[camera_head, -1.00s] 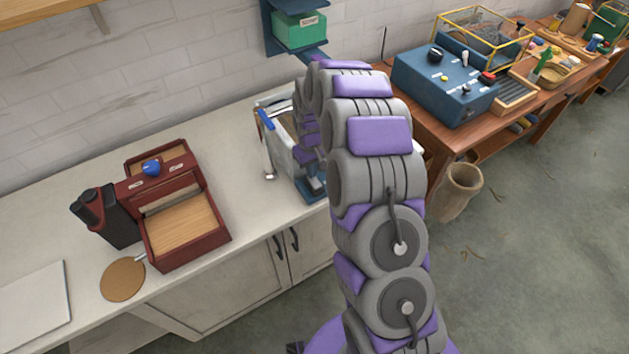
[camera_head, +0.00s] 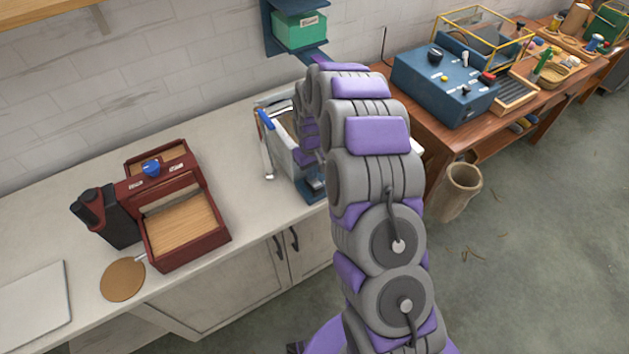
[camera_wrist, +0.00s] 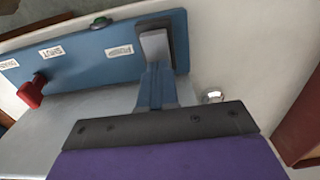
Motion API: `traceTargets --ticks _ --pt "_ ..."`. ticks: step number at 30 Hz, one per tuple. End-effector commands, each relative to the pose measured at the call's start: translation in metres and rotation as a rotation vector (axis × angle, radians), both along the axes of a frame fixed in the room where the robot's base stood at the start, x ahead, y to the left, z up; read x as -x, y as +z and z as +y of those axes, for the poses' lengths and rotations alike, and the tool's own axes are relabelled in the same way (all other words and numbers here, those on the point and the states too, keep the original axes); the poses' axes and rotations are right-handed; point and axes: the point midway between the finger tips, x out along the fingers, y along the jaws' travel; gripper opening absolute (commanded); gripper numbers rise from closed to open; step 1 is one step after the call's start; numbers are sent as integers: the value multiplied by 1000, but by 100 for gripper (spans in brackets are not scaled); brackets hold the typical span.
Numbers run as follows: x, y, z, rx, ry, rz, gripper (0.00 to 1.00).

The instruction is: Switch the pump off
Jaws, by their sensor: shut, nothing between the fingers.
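In the wrist view a blue control panel (camera_wrist: 90,58) carries a light grey lever or rocker (camera_wrist: 154,46) on a dark base at its right end. In the head view my arm hides the gripper and most of the machine (camera_head: 271,143).
A dark red wooden box (camera_head: 190,250) with a blue knob stands on the pale counter (camera_head: 90,190), beside a black device (camera_head: 108,215) and a round brown disc (camera_head: 122,279). A blue control box (camera_head: 430,80) sits on the wooden table at right. Open floor lies at right.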

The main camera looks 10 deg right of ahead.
Motion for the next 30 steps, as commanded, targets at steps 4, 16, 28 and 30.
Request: traceTargets --ticks 4,16,28,30 --pt "0 9 0 0 0 -1 0" --pt "-1 39 0 0 0 -1 0" --pt "-1 67 0 0 0 -3 0" --pt "-1 69 0 0 0 -2 0"
